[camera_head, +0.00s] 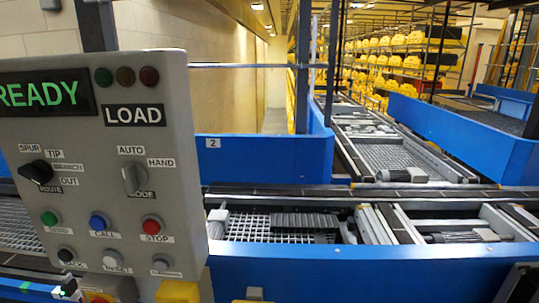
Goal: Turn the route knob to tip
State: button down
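The control panel (95,215) is a grey box at the left, cut off by the left edge of the view. The route knob (36,172) is a black knob at its left side. Labels SPUR, TIP (56,154), BRANCH and OUT lie around its top and right, with ROUTE below. I cannot tell for sure which label the knob points to. The display (45,93) reads READY in green, with a LOAD plate beside it. My gripper cannot be made out in this view, and nothing is seen touching the knob.
A grey mode knob (132,179) sits right of the route knob. Green, blue and red buttons (152,224) and smaller controls lie below. A blue-sided conveyor (370,268) runs behind the panel, with a branch leading away. Shelves of yellow bins (400,55) stand behind.

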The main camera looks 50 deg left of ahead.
aim_at(39, 172)
jog(key=u, duration=1.85)
